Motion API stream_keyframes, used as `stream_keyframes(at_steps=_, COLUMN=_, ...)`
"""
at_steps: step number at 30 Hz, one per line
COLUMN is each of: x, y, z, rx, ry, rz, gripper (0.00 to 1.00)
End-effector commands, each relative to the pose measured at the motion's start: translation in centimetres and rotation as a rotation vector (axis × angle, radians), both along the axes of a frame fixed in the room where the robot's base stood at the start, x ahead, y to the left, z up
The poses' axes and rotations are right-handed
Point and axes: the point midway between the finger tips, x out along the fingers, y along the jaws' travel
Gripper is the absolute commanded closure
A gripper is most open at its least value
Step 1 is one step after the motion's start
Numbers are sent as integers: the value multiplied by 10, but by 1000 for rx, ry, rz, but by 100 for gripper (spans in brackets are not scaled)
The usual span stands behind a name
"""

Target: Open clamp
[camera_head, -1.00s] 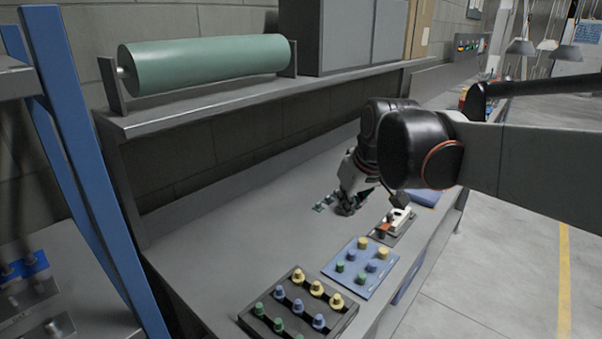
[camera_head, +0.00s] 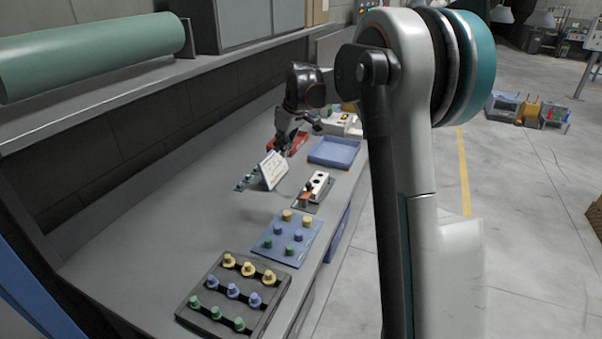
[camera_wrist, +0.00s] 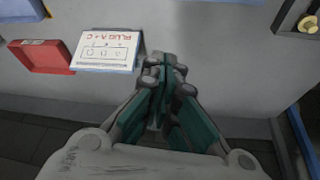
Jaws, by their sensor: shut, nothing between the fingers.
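The white card (camera_head: 273,170) also shows in the wrist view (camera_wrist: 104,48), reading "PLUG A + C".
A blue tray (camera_head: 335,152) and a red bin (camera_head: 292,140) stand near the gripper. A blue peg board (camera_head: 287,239) and a dark peg rack (camera_head: 236,296) are nearer. The bench's left middle is clear. A shelf holds a green roll (camera_head: 95,52).

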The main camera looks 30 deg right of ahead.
Motion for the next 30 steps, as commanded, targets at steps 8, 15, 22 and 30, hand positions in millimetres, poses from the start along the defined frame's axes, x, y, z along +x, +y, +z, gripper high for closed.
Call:
stream_keyframes(at_steps=8, x=38, y=-48, z=-44, rx=19, ry=24, rz=57, gripper=100)
stream_keyframes(at_steps=15, x=52, y=-70, z=-70, rx=30, ry=32, rz=90, gripper=100)
stream_keyframes(at_steps=22, x=54, y=-74, z=-75, rx=31, ry=34, rz=98, gripper=100)
stream_keyframes(at_steps=30, x=54, y=-74, z=-76, rx=31, ry=34, rz=98, gripper=100)
